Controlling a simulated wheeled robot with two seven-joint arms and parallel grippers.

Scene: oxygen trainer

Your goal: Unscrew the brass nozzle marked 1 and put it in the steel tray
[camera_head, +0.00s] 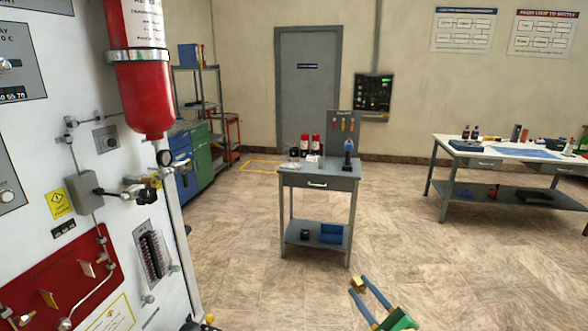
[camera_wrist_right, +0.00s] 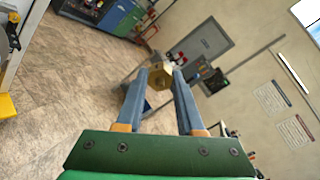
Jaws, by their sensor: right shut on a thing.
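My right gripper (camera_head: 358,287) is low in the centre right of the head view, held over the open floor. It is shut on a small brass nozzle (camera_wrist_right: 153,75), which shows between the two blue fingertips in the right wrist view. In the head view the brass nozzle (camera_head: 356,282) is a small gold piece at the finger ends. No number can be read on it. It is clear of the wall panel. My left gripper is not in view. I cannot make out a steel tray in either view.
The white trainer panel (camera_head: 100,185) with a red cylinder (camera_head: 143,90) and valve fittings (camera_head: 143,190) stands close on the left. A grey cart (camera_head: 318,181) stands mid-room. A workbench (camera_head: 480,157) is at the right. The floor between them is clear.

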